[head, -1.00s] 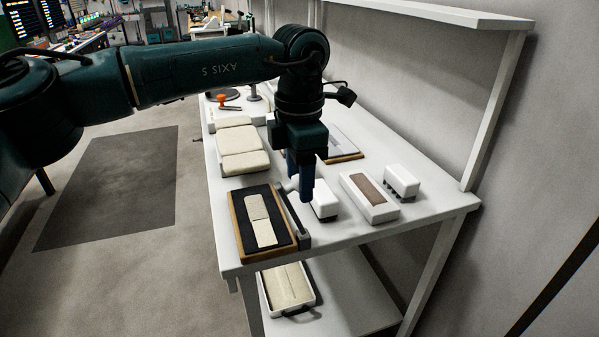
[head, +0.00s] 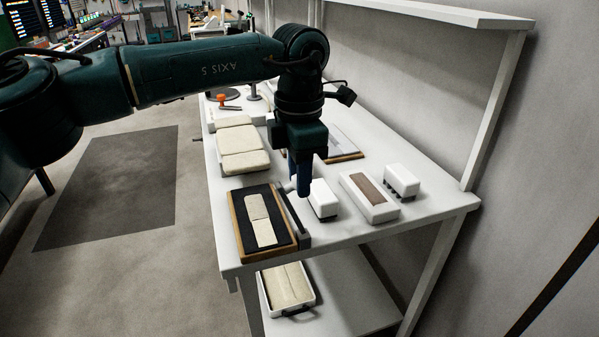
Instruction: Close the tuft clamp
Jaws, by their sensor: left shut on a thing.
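The tuft clamp is a wood-framed board (head: 238,232) with a black bed and pale tuft strips (head: 262,226) lying along it, near the table's front left corner. A dark clamp bar (head: 294,219) runs along its right side, raised off the strips, not lying across them. My left gripper (head: 303,192) points down at the bar's far end and is shut. It seems to hold the small grey handle (head: 286,187) there; its fingers mostly hide the grip. My right gripper is not in view.
A white block (head: 323,200) stands close right of my gripper. Further right are a white box with a brown top (head: 368,197) and another white block (head: 402,181). Cream pads (head: 242,150) lie behind the board. A shelf (head: 440,10) overhangs the back.

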